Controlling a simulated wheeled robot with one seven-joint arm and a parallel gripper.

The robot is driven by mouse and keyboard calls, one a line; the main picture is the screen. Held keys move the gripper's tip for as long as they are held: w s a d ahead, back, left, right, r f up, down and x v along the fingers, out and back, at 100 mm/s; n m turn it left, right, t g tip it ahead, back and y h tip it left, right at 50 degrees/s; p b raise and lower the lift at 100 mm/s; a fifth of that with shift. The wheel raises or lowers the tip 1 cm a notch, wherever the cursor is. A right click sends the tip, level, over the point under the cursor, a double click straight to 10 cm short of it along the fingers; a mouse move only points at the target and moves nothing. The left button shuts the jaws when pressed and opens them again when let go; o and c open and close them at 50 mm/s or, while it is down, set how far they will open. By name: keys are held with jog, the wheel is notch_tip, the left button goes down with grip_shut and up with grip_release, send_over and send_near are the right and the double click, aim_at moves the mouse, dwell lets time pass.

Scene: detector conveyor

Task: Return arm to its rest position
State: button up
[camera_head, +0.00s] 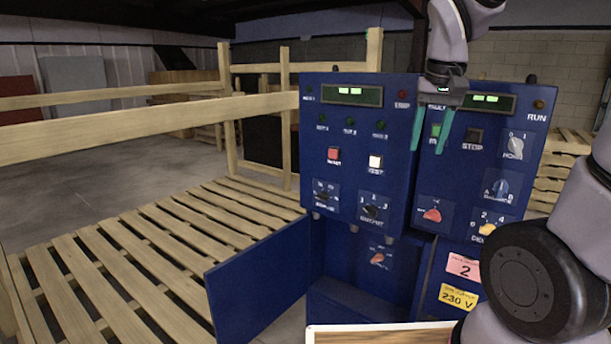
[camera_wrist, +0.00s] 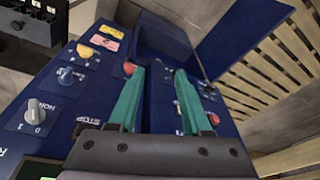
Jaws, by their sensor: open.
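My gripper (camera_head: 432,128) hangs at the upper middle right of the head view, with its two teal fingers pointing down. The fingers are apart with nothing between them. In the wrist view my gripper (camera_wrist: 158,72) shows both teal fingers spread over the blue panel (camera_wrist: 50,95). I cannot tell whether a fingertip touches the panel. My arm comes down from the top edge of the head view.
The panel carries several knobs, including a white one (camera_head: 515,145) and a red one (camera_head: 432,215). An open blue door (camera_head: 260,285) juts out at lower left. Wooden pallets (camera_head: 130,255) and a wooden rail (camera_head: 140,128) fill the left. Open floor (camera_head: 90,175) lies behind.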

jog(key=s+r+m+t+y, duration=0.1)
jog(key=s+r+t+y, duration=0.1)
jog(key=s+r+t, duration=0.2)
jog(key=s+r, duration=0.2)
jog(key=s, duration=0.1)
jog(key=shift+a+r, duration=0.15)
jog(key=shift+s, duration=0.1)
dwell(0.6)
